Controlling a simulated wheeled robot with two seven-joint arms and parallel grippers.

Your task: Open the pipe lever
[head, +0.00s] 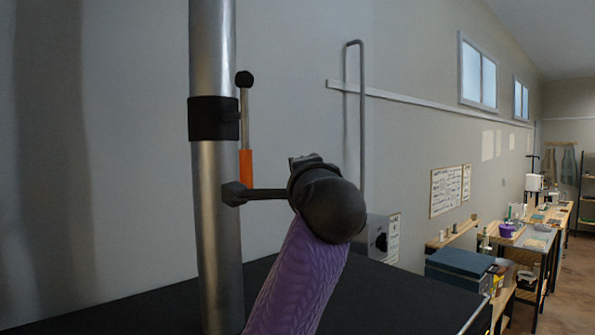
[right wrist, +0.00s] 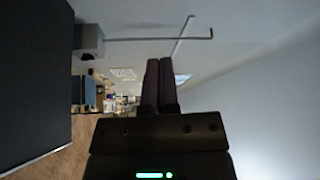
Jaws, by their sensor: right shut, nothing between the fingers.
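A vertical steel pipe (head: 213,120) stands at the left of the middle in the head view. A black collar (head: 212,118) wraps it. Just right of the pipe is an upright thin lever (head: 244,125) with a black ball on top and an orange part (head: 246,165) below. Under the orange part, a dark bar (head: 262,195) runs right from a small block on the pipe; its far end is hidden behind my right wrist. My right gripper (right wrist: 160,68) is shut and empty in the right wrist view. Its fingertips are hidden in the head view. My left gripper is out of view.
A black surface (head: 385,300) lies around the pipe's foot. A grey box (head: 377,238) with a dark knob is beyond my wrist, below a bent grey rod (head: 362,115) by the wall. Workbenches (head: 540,240) line the wall at the right.

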